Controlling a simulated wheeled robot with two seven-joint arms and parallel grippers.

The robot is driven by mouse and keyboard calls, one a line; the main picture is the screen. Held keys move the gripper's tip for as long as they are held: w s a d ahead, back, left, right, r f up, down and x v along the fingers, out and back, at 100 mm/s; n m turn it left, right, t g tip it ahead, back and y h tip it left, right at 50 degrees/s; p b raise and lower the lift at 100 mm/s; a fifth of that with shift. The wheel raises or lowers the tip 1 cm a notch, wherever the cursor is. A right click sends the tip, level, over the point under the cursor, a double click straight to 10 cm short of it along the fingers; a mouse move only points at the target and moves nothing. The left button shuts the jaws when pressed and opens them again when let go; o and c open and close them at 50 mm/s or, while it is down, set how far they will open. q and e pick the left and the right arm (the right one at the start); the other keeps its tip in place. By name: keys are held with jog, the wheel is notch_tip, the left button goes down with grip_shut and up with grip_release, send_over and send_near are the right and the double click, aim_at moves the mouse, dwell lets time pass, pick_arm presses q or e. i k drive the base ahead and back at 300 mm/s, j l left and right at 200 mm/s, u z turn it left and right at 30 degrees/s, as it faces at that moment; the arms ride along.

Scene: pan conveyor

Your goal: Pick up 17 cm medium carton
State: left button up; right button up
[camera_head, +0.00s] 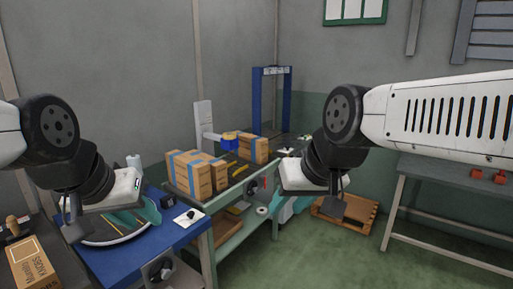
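Several brown cartons with blue tape stand on the bench in the middle. A larger carton (186,176) is at the near left end, with a smaller carton (218,174) against its right side. Another carton (260,151) stands further back. A brown carton with printed lettering (32,264) lies at the lower left. I cannot tell which one is the 17 cm medium carton. My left gripper (77,226) hangs left of the bench, apart from the cartons. My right gripper (332,205) hangs right of the bench, also apart from them. The finger gaps of both grippers are not clear.
A blue table (178,238) with tools stands in front of the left gripper. The green-grey bench (236,196) has a blue frame (257,98) at its far end. A wooden pallet (345,212) lies on the floor, and a grey table (440,180) stands at right.

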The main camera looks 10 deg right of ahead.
aim_at(253, 149)
jog(key=u, duration=0.35)
jog(key=i+l+u, duration=0.65)
jog(key=l, duration=0.25)
jog(key=i+l, duration=0.2)
jog(key=l, duration=0.15)
jog(key=i+l, duration=0.15)
jog(key=l, duration=0.15)
jog(key=i+l+u, duration=0.1)
jog(key=l, duration=0.25)
jog(key=i+l, duration=0.4)
jog(key=l, duration=0.3)
jog(key=i+l+u, duration=0.1)
jog(key=l, duration=0.25)
jog(key=i+l, duration=0.4)
jog(key=l, duration=0.3)
